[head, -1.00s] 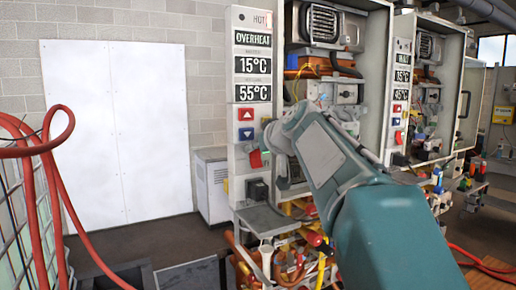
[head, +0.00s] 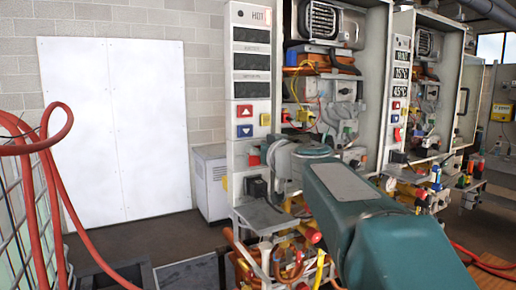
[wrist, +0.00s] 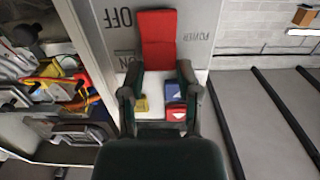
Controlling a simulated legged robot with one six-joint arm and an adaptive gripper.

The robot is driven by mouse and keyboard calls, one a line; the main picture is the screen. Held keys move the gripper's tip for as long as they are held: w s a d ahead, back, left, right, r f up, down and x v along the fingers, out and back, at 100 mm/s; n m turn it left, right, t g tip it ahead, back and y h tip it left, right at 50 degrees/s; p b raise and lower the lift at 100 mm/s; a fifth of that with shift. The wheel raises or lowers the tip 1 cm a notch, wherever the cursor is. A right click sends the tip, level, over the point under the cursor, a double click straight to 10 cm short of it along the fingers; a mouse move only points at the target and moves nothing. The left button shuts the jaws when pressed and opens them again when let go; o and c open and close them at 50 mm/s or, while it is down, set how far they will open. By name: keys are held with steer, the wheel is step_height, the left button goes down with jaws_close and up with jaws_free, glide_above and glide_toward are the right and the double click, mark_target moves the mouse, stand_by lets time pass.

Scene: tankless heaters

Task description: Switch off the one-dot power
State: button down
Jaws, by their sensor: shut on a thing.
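The red power switch (wrist: 158,38) sits on the near heater's grey panel (wrist: 196,20), between the OFF and POWER lettering in the wrist view. The red lever lies toward the OFF side, away from the ON lettering. My gripper (wrist: 160,74) has its two fingers on either side of the lever's end nearest me and is shut on it. The near heater's displays (head: 252,62) are dark.
Red and blue arrow buttons (head: 245,120) and a yellow button (head: 265,119) sit above the switch. A second heater (head: 425,85) with lit displays stands to the right. Pipes crowd below the near heater. Red hoses (head: 55,150) hang at the left.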

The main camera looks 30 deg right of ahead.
steer(key=shift+s+f+t, duration=0.15)
steer(key=shift+f+t, duration=0.3)
steer(key=shift+t, duration=0.55)
steer(key=shift+c, duration=1.6)
jaws_free()
steer(key=shift+r, duration=0.1)
steer(key=shift+s, duration=0.15)
steer(key=shift+s, duration=0.35)
steer(key=s+f, duration=0.2)
steer(key=s, duration=0.9)
steer(key=shift+d, duration=0.2)
